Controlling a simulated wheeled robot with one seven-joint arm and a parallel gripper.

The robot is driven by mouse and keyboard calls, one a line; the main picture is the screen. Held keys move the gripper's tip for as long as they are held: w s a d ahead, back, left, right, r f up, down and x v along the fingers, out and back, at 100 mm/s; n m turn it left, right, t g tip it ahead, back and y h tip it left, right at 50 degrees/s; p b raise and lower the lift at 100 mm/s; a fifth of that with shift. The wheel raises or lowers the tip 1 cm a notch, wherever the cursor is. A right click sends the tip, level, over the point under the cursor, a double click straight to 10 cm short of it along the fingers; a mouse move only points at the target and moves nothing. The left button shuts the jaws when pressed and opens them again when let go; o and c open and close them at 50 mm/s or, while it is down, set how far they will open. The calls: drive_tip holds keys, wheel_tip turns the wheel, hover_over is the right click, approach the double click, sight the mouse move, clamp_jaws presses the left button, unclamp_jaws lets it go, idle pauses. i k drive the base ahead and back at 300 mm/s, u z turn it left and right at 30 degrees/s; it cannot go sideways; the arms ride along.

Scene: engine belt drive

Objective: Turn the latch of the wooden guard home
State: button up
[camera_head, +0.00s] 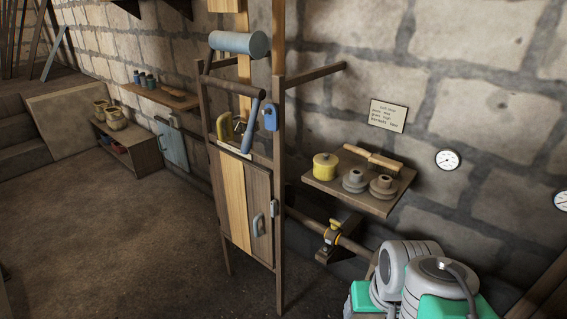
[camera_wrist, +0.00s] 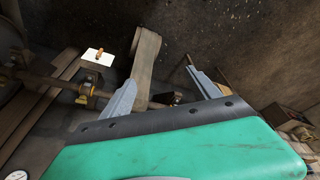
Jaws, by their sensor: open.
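The wooden guard (camera_head: 235,200) stands in the head view as an upright panel of light and dark boards in a dark post frame. It has a grey pull handle (camera_head: 257,225). A small grey fitting (camera_head: 274,208), which looks like the latch, sits at its right edge against the post; its exact turn is too small to tell. My gripper (camera_wrist: 160,77) shows in the wrist view with its two grey fingers spread wide and nothing held between them. It is outside the head view, and I cannot make out the latch in the wrist view.
A shelf (camera_head: 318,180) with a yellow pot (camera_head: 325,166) and pulleys juts from the wall right of the guard. Below it runs a shaft with a yellow-collared bearing (camera_head: 333,232). A blue lever (camera_head: 251,125) hangs above the guard. The floor (camera_head: 110,230) at left is clear.

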sight(274, 207)
drive_tip(key=z, duration=1)
drive_tip(key=k, duration=0.9)
drive_tip(key=u, duration=2.5)
drive_tip(key=i, duration=1.65)
